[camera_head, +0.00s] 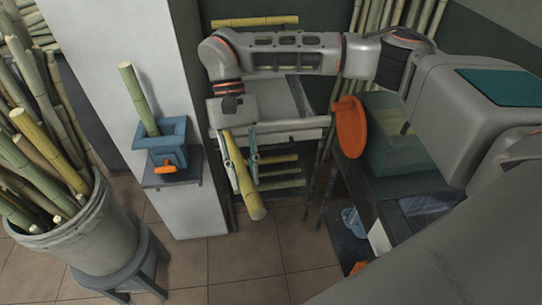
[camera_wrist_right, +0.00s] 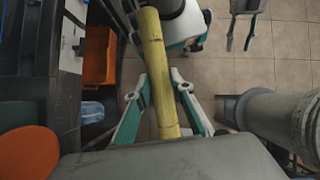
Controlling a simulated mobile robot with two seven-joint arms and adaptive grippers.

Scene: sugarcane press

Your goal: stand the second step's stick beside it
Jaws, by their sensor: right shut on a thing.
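My right gripper (camera_head: 243,162) is shut on a yellow cane stick (camera_head: 256,205), which hangs steeply tilted in front of the stepped rack. In the right wrist view the stick (camera_wrist_right: 156,60) runs between the two teal fingers (camera_wrist_right: 160,88). A greenish stick (camera_head: 137,98) stands, leaning slightly, in a blue holder (camera_head: 174,132) with an orange handle, left of my right gripper. Several sticks (camera_head: 282,184) lie across the rack behind the held stick, partly hidden by it and the gripper. My left gripper (camera_wrist_right: 241,36) shows only in the right wrist view, open and empty.
The blue holder sits on a small shelf (camera_head: 160,181) on the white pillar (camera_head: 199,205). A bucket (camera_head: 92,232) full of canes stands on a stool at the left. An orange disc (camera_head: 349,128) and green bin (camera_head: 391,150) are at the right. Floor shows between.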

